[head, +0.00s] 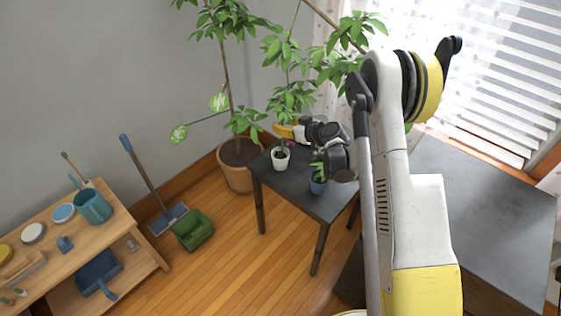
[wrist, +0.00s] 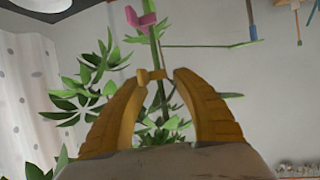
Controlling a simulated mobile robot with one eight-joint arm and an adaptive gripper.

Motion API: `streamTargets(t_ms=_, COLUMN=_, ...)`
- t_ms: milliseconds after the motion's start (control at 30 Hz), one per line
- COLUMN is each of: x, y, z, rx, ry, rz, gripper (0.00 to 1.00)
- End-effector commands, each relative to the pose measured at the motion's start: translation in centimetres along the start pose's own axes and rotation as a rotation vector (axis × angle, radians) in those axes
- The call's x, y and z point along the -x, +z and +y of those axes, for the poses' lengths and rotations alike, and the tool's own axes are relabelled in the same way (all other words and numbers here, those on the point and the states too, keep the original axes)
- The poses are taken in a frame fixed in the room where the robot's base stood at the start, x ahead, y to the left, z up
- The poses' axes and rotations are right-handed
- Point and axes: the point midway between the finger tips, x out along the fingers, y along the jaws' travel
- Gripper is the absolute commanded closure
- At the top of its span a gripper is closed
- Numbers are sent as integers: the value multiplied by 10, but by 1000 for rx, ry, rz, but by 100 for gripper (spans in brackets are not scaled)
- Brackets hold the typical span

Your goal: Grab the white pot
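The white pot (head: 281,162) stands upright near the back left corner of the dark table (head: 325,203) in the head view, with a small green plant in it. My gripper (head: 277,130) is just above and behind the pot's plant in that picture, its yellow fingers pointing left. How far apart they are in depth I cannot tell. I cannot make out the white pot in the wrist view.
A blue pot (head: 317,184) with a plant stands on the same table, under my arm. A tall plant in a terracotta pot (head: 238,178) is behind left. A green dustpan (head: 193,230) is on the floor. A wooden shelf (head: 120,222) is at left. Floor between is clear.

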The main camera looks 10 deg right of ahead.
Motion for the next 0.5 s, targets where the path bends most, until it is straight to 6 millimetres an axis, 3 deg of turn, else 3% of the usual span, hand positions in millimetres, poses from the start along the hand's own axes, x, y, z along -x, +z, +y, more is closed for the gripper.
streamTargets(t_ms=33, x=0, y=0, z=0, rx=0, ry=0, rz=0, gripper=82)
streamTargets(t_ms=100, x=0, y=0, z=0, rx=0, ry=0, rz=0, gripper=100)
streamTargets(t_ms=500, x=1, y=-1, z=0, rx=-1, ry=0, rz=0, gripper=100)
